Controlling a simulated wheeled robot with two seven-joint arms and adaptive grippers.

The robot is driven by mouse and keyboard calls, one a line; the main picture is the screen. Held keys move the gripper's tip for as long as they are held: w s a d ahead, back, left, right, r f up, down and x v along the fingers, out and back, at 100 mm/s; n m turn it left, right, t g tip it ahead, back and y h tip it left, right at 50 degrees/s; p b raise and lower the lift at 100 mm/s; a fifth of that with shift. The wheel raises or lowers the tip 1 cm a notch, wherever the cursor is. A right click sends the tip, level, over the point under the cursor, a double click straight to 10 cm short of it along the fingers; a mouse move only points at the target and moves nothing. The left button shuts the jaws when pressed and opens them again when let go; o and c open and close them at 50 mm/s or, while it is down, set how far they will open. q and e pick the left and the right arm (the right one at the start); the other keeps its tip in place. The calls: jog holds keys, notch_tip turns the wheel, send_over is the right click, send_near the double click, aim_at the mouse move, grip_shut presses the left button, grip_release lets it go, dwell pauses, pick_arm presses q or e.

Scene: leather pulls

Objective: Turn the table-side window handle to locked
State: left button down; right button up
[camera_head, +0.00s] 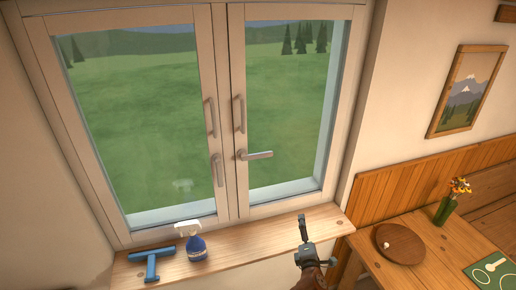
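The window has two light wooden sashes that meet in the middle. On the right sash, the table-side handle (257,155) is a grey lever lying level and pointing right. On the left sash, the other handle (218,171) hangs straight down. My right gripper (302,219) is in front of the sill, below and right of the level handle and apart from it. Its fingers point up and look like one narrow bar, so I cannot tell if they are open. It appears to hold nothing. My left gripper is out of view.
Upright pulls sit above the levers, on the left sash (210,117) and right sash (239,114). The sill (255,240) bears a blue squeegee (151,262) and a spray bottle (196,246). The table (430,262) at right holds a plate (402,250) and vase (444,211).

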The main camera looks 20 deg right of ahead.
jog(key=w+a+r+n+t, duration=0.2)
jog(key=r+n, duration=0.1)
jog(key=r, duration=0.5)
jog(key=w+a+r+n+t, duration=0.2)
jog(key=w+r+n, duration=0.1)
jog(key=r, duration=0.4)
jog(key=n+t+y, duration=0.3)
jog(key=n+y, duration=0.3)
jog(key=n, duration=0.6)
send_near(258, 156)
jog(key=w, duration=0.3)
jog(key=shift+n, duration=0.3)
jog(key=x, duration=0.3)
jog(key=r+x, duration=0.1)
jog(key=x, duration=0.3)
jog(key=shift+s, duration=0.1)
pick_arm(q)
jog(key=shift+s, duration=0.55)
pick_arm(e)
jog(key=shift+w+r, duration=0.3)
jog(key=shift+w, duration=0.2)
jog(key=shift+c, duration=0.6)
jog(key=c, duration=1.3)
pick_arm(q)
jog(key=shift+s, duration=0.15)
